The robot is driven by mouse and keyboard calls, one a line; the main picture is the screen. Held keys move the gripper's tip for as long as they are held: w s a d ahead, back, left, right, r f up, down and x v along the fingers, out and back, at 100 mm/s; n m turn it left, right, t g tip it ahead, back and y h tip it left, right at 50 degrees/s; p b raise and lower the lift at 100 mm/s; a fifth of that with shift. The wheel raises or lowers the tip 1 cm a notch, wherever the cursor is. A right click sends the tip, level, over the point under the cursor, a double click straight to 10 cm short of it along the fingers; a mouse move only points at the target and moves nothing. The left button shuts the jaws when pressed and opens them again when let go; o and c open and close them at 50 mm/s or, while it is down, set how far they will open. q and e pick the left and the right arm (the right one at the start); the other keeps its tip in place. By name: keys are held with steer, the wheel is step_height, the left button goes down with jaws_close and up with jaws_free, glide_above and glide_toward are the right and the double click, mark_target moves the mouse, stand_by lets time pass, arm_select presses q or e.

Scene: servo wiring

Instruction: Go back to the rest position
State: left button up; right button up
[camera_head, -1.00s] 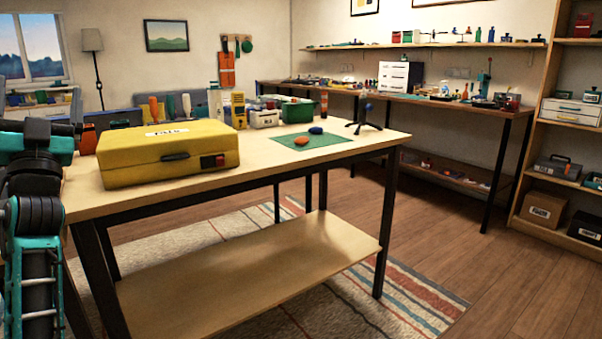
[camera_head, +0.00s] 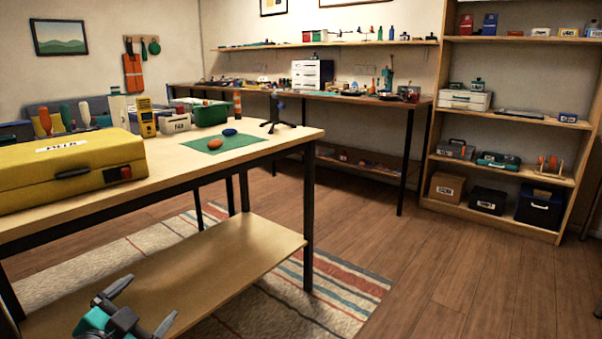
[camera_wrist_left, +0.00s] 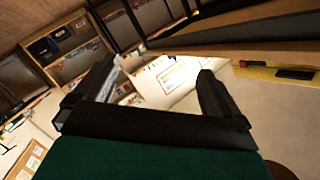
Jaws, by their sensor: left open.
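My left gripper (camera_head: 140,303) is at the bottom left of the head view, in front of the table's lower shelf. Its two fingers are spread, and nothing shows between them. In the left wrist view the gripper's dark fingers (camera_wrist_left: 155,92) are also apart with only the room behind them. My right gripper does not show in either view.
The wooden table (camera_head: 60,215) stands close at the left, with a yellow case (camera_head: 40,182) on top. Shelving (camera_head: 520,130) stands at the right. The wooden floor (camera_head: 440,270) at the right is clear.

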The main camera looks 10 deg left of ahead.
arm_select(q)
steer(key=s+d+f+g+h, duration=0.4)
steer(key=s+d+f+g, duration=0.2)
steer(key=s+d+f, duration=0.9)
steer(key=w+d+n, duration=0.3)
steer(key=d+n, duration=0.1)
steer(key=d, duration=0.3)
steer(key=s+a+r+p, duration=0.1)
steer(key=a+r+p, duration=0.1)
steer(key=r+p, duration=0.5)
steer(key=s+a+r+y+p, duration=0.1)
steer(key=a+r+p, duration=0.2)
steer(key=r+p, duration=0.5)
steer(key=p, duration=0.7)
steer(key=shift+s+a+t, duration=0.2)
steer(key=shift+s+t, duration=0.15)
steer(key=shift+t, duration=0.05)
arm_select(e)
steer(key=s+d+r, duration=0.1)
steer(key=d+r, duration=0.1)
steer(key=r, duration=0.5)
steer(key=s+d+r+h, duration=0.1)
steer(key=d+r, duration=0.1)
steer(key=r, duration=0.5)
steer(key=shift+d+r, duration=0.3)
